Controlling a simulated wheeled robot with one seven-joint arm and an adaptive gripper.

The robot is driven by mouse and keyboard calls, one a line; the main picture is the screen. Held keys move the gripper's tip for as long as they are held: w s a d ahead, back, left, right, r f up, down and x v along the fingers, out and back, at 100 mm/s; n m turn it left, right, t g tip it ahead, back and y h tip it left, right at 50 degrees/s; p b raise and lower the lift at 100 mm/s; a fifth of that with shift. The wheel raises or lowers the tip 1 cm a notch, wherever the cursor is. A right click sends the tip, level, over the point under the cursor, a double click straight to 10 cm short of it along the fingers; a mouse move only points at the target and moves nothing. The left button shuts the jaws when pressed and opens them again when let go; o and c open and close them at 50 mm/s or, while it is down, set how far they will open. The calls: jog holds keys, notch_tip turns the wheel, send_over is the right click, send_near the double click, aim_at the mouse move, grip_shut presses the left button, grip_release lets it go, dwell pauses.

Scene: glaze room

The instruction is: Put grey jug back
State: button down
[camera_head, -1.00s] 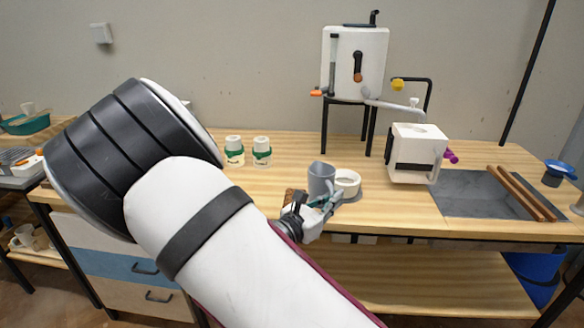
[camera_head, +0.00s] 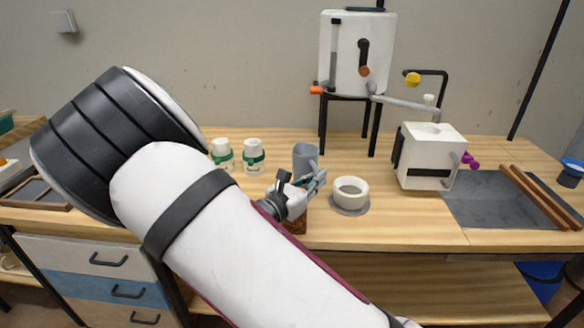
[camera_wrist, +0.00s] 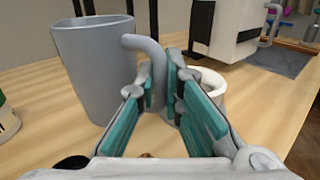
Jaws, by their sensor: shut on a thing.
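The grey jug (camera_head: 306,159) is upright over the wooden bench, behind and left of a white round pot (camera_head: 350,194). In the wrist view the jug (camera_wrist: 92,70) fills the left side, its handle pointing right. My gripper (camera_head: 312,184) is at the jug's handle side. In the wrist view the gripper's teal-padded fingers (camera_wrist: 165,100) are shut on the handle. I cannot tell whether the jug's base touches the bench or hangs just above it.
Two white jars with green bands (camera_head: 253,157) stand left of the jug. A white tank on a black stand (camera_head: 356,52) is behind, and a white box (camera_head: 430,156) stands right. A brown block (camera_head: 301,222) is partly hidden under my gripper. Bare bench (camera_head: 400,225) lies front right.

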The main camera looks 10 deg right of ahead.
jog(key=w, duration=0.4)
jog(key=w+f+b, duration=0.1)
jog(key=w, duration=0.4)
jog(key=w+a+b, duration=0.1)
jog(key=w, duration=0.3)
jog(key=shift+w+f, duration=0.15)
jog(key=shift+w, duration=0.2)
jog(key=shift+f+b, duration=0.5)
jog(key=shift+f, duration=1.25)
jog(key=shift+f, duration=0.15)
jog(key=c, duration=1.8)
grip_release()
jog(key=shift+o, duration=0.4)
jog(key=shift+a, duration=0.15)
jog(key=p+v, duration=0.1)
jog(key=v, duration=1.1)
